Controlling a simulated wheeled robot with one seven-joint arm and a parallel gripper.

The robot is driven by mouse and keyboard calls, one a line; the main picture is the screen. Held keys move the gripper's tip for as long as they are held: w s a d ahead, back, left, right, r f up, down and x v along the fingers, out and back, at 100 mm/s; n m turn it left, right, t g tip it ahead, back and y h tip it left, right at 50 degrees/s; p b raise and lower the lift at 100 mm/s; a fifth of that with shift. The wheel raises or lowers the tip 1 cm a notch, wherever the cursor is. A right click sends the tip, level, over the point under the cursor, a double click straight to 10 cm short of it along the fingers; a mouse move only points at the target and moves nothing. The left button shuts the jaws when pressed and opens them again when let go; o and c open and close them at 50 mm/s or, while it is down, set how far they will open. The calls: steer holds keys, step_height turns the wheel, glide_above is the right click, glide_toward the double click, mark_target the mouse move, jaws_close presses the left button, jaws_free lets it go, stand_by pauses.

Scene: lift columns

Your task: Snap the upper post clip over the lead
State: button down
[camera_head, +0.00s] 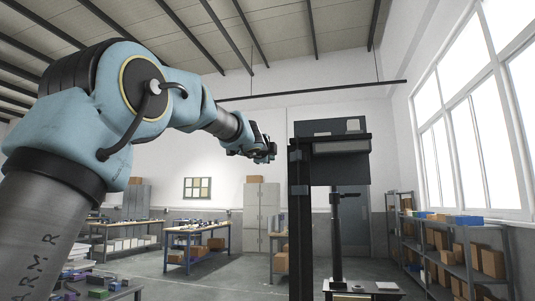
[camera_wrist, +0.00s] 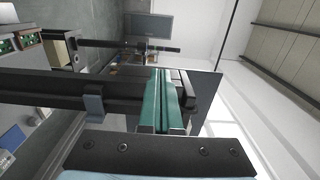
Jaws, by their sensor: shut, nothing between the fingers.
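My gripper (camera_head: 268,152) is at the left of the top of a tall dark post (camera_head: 300,225) in the head view. In the wrist view my gripper (camera_wrist: 161,74) shows its green fingers side by side, shut and empty. The post (camera_wrist: 35,92) runs in from the left there, turned sideways. A blue-grey clip (camera_wrist: 94,104) sits on it, left of the fingers and apart from them. I cannot tell whether this is the upper clip or whether it is open. I cannot make out the lead in either view.
A thinner dark column (camera_head: 336,240) stands behind. Workbenches (camera_head: 195,237) are at the left back, shelving (camera_head: 455,255) at the right.

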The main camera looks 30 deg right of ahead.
mark_target(297, 154)
steer(key=shift+d, duration=0.1)
stand_by(0.3)
steer(key=shift+b+v, duration=0.8)
steer(key=shift+v, duration=1.45)
steer(key=shift+s+d+b, duration=1.35)
steer(key=shift+s+d, duration=1.45)
steer(key=shift+d, duration=0.3)
steer(key=shift+w+d, duration=0.1)
steer(key=shift+w+d, duration=0.35)
steer(key=shift+w, duration=0.05)
